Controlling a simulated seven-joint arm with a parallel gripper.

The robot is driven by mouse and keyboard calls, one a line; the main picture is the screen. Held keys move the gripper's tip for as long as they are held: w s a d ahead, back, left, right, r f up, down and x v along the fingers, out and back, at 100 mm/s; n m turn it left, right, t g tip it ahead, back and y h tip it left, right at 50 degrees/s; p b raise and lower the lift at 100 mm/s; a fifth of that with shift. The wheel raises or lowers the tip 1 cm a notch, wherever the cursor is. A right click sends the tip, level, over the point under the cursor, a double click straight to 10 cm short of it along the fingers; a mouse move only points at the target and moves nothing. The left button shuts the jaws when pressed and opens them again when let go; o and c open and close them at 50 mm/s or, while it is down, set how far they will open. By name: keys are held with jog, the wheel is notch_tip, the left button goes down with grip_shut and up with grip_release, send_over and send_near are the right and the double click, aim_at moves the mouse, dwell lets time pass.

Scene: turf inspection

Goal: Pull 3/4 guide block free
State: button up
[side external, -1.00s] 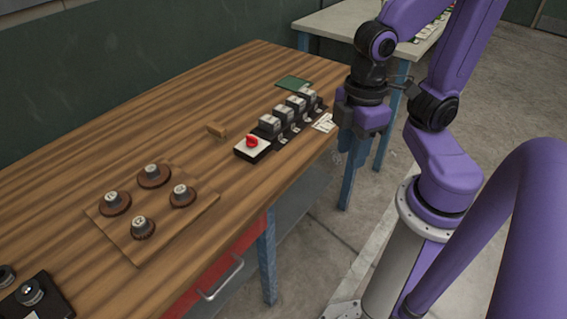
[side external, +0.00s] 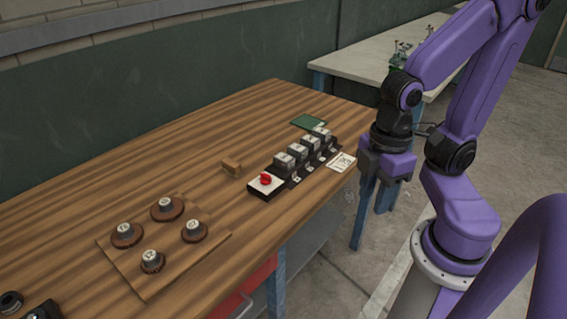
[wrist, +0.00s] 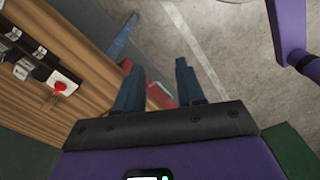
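A row of several grey guide blocks (side external: 304,151) stands in a dark rack near the table's right edge, with small pale labels in front. The markings are too small to tell which block is the 3/4 one. The row also shows in the wrist view (wrist: 22,48), at the left edge. A red knob (side external: 265,179) on a white-topped base sits at the rack's near end. My gripper (wrist: 157,84) is open and empty, its two blue fingers apart. It hangs beyond the table's right edge, to the right of the rack and apart from it.
A wooden board (side external: 143,275) with several round dark-based pieces lies at the near left. A small wooden block (side external: 232,167), a green sheet (side external: 308,122) and a white printed card (side external: 342,162) lie around the rack. A pale table (side external: 355,72) stands behind. The table's middle is mostly clear.

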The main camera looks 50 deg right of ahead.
jog(key=o, duration=0.9)
jog(key=shift+w+a, duration=0.1)
jog(key=shift+w, duration=0.1)
jog(key=shift+c, duration=0.2)
jog(key=shift+o, duration=0.7)
jog(key=w+a+r+m, duration=0.1)
jog(key=w+m, duration=0.7)
jog(key=w, duration=0.2)
jog(key=shift+a+r, duration=0.3)
jog(key=m, duration=2.3)
send_over(284, 157)
notch_tip(284, 157, down, 18)
jog(key=shift+r, duration=0.15)
